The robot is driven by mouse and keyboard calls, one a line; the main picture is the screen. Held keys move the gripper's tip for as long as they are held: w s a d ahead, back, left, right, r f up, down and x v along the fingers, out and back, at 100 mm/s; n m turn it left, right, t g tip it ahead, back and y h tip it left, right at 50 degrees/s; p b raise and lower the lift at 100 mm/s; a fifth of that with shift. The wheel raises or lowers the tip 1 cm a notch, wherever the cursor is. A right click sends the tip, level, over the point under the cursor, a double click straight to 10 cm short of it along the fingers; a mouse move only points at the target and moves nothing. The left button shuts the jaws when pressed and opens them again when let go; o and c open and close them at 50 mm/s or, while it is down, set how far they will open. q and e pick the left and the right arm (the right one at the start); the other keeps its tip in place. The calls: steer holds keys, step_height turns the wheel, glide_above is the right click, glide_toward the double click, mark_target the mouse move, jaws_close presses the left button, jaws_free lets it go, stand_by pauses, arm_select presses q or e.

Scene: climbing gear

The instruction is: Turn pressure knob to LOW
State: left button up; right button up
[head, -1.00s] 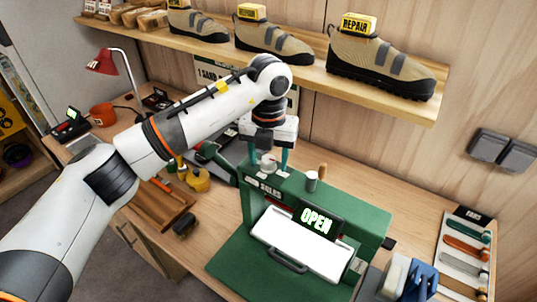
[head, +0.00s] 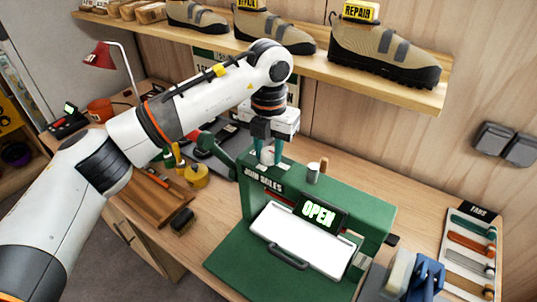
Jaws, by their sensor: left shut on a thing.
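The green press (head: 380,215) stands on the workbench with a lit OPEN display (head: 318,213) and a white front panel (head: 303,243). The pressure knob (head: 267,156) is a pale round knob on top of the press at its left end. My left gripper (head: 268,154) reaches down from above with its teal fingers shut on the knob's sides. The fingers partly cover the knob, and I cannot read its setting. My right gripper is not in view.
A grey cylinder (head: 313,172) and a wooden handle stand on top of the press, right of the knob. A shelf with shoes (head: 385,50) runs above the bench. A blue device (head: 425,280) stands at front right beside a tray of tabs (head: 468,262).

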arm_select(q)
steer(key=m+b, duration=0.3)
steer(key=shift+f+m, duration=0.15)
steer(key=shift+m, duration=0.25)
steer(key=m+b, duration=0.1)
steer(key=m, duration=0.2)
steer(key=shift+m+b, duration=0.3)
steer(key=shift+b, duration=0.1)
steer(key=m+b, duration=0.1)
steer(key=m, duration=0.2)
steer(key=shift+m, duration=0.3)
steer(key=m, duration=0.4)
steer(key=shift+r+m, duration=0.2)
steer(key=shift+m, duration=0.1)
steer(key=m, duration=1)
steer(key=shift+m, duration=0.4)
steer(key=m, duration=1.1)
steer(key=shift+p, duration=0.35)
